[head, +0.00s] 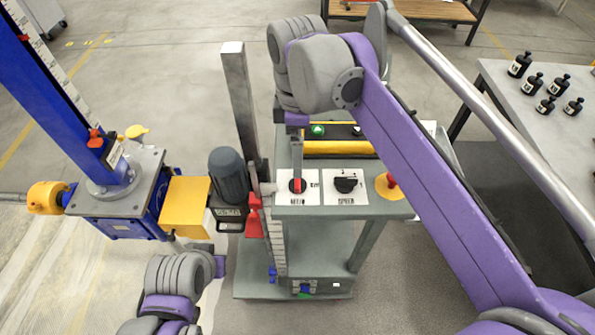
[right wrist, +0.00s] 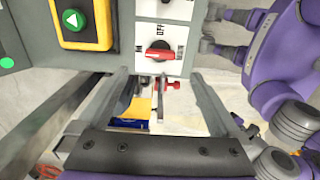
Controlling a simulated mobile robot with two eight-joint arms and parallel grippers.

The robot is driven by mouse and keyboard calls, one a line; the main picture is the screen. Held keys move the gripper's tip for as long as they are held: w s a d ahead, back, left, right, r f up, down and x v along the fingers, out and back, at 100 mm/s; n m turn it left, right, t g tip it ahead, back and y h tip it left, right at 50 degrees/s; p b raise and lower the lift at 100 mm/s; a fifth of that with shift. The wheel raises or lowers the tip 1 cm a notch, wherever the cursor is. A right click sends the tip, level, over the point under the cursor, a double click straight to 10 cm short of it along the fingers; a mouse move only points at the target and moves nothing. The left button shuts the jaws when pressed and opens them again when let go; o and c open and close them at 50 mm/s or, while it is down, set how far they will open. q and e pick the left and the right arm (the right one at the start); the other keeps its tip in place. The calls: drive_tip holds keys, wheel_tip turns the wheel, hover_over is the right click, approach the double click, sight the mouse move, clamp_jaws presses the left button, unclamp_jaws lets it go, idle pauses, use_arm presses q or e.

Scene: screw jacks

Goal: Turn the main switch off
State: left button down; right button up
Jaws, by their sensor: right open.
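The main switch is a red rotary knob (head: 297,185) on a white plate on the grey control panel. In the right wrist view the red knob (right wrist: 158,52) has its handle lying crosswise, in line with a small label that seems to read ON; the OFF label (right wrist: 160,30) is above it. My right gripper (right wrist: 160,76) is open and empty, its fingertips just short of the knob on either side. In the head view my right gripper (head: 297,155) points down over the switch, partly hidden by its own arm. My left gripper (right wrist: 211,29) is open beside the panel.
A black speed knob (head: 345,185) and a red and yellow emergency stop (head: 390,185) sit right of the switch. A yellow box with a green button (right wrist: 75,22) lies behind. A motor (head: 229,175) and upright post (head: 240,100) stand left. A blue screw jack (head: 75,100) is further left.

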sight(298, 182)
wheel_tip(298, 182, down, 9)
drive_tip(key=shift+r, duration=0.1)
idle(0.3)
drive_tip(key=c, duration=1.4)
